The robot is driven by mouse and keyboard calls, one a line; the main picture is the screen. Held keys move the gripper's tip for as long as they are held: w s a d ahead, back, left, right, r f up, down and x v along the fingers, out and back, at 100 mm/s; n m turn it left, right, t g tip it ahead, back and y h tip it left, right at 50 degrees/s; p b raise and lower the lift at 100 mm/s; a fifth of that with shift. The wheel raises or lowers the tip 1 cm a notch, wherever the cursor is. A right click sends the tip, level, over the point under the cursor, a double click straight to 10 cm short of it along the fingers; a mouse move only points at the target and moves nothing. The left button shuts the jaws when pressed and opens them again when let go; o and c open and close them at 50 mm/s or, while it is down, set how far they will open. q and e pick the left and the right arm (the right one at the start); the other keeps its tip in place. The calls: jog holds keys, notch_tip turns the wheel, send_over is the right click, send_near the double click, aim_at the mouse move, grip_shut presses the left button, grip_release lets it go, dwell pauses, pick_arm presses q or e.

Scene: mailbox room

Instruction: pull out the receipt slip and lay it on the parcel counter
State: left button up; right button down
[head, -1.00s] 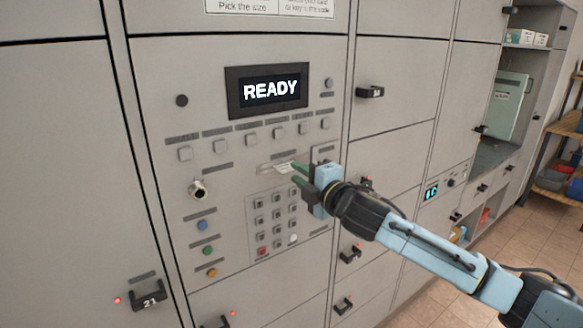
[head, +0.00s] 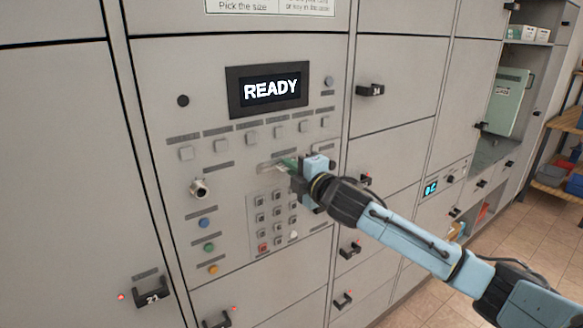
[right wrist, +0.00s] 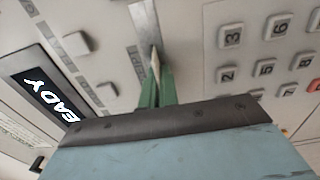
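The receipt slip (right wrist: 155,66) is a thin white strip at the slot of the grey panel, below the row of square buttons. In the right wrist view it stands edge-on between the green fingers. My right gripper (head: 287,163) is at the slot, and its fingers (right wrist: 157,92) are close together on the slip. In the head view the fingers and gripper body hide most of the slip. My left gripper is not in view. A recessed grey shelf (head: 487,152) shows at the right; I cannot tell if it is the parcel counter.
The READY display (head: 270,90) is above the slot, and the keypad (head: 270,220) is just below it. A metal knob (head: 199,188) sticks out at left. Locker handles (head: 152,292) protrude from the doors. Open floor (head: 500,235) lies at right.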

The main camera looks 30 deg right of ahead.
jog(key=s, duration=0.9)
jog(key=shift+d, duration=0.35)
dwell(0.7)
dwell(0.4)
jog(key=s+a+f+b, duration=0.3)
jog(key=s+a+f, duration=0.1)
jog(key=a+f, duration=0.3)
jog(key=s+a+f+m+h+b, duration=0.1)
jog(key=s+a+f+b, duration=0.2)
jog(key=f, duration=0.8)
jog(key=s+a, duration=0.2)
jog(key=a, duration=0.2)
jog(key=shift+a+h+b, duration=0.15)
jog(key=shift+h+b, duration=0.15)
jog(key=shift+b, duration=0.05)
